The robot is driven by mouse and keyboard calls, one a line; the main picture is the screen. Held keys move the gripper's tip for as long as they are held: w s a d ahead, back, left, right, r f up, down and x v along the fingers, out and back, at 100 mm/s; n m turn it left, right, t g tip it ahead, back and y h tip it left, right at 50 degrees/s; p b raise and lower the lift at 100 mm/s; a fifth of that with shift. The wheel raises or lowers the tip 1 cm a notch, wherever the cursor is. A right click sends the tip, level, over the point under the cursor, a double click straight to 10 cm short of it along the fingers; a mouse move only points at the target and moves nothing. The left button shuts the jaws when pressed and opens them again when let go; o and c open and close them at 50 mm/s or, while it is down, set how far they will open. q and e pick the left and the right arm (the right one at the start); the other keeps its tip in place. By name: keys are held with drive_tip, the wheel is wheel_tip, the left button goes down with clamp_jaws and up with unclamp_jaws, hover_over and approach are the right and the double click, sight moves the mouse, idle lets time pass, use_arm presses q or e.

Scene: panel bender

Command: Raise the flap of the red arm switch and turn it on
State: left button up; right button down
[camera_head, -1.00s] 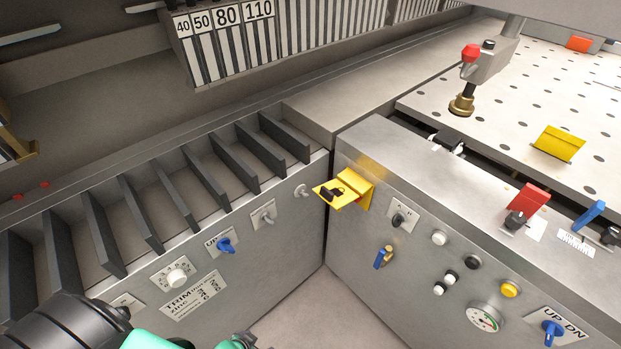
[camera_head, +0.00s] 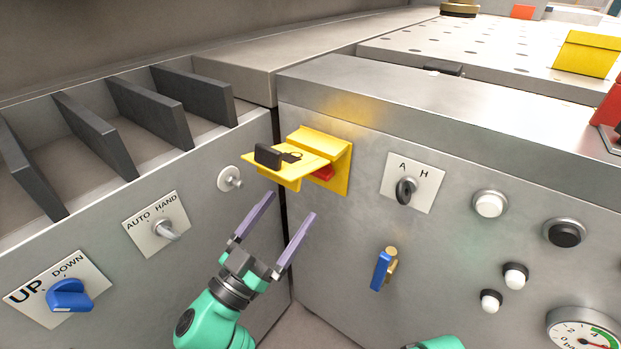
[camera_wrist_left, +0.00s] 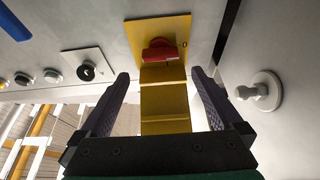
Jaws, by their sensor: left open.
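The red arm switch (camera_head: 323,173) sits on a yellow plate near the inner corner of the right panel, partly hidden under its yellow flap (camera_head: 292,167). The flap sticks out from the panel, with a black padlock-like piece (camera_head: 268,156) on top. My left gripper (camera_head: 289,207) is open and empty just below the flap, fingers pointing up. In the left wrist view, the red switch (camera_wrist_left: 160,50) shows beyond the flap (camera_wrist_left: 163,103), which appears between the two fingers (camera_wrist_left: 160,76); contact cannot be told. My right gripper is out of view.
An A/H selector (camera_head: 406,190) and a blue-handled key-like piece (camera_head: 382,270) are to the right. A round metal knob (camera_head: 230,178) and an AUTO/HAND switch (camera_head: 165,230) are on the left panel. Free space lies below the corner.

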use_arm(q)
drive_tip(key=x, duration=0.8)
drive_tip(key=shift+w+d, duration=0.2)
drive_tip(key=shift+w, duration=0.05)
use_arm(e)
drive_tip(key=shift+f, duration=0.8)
use_arm(q)
drive_tip(key=c, duration=1.2)
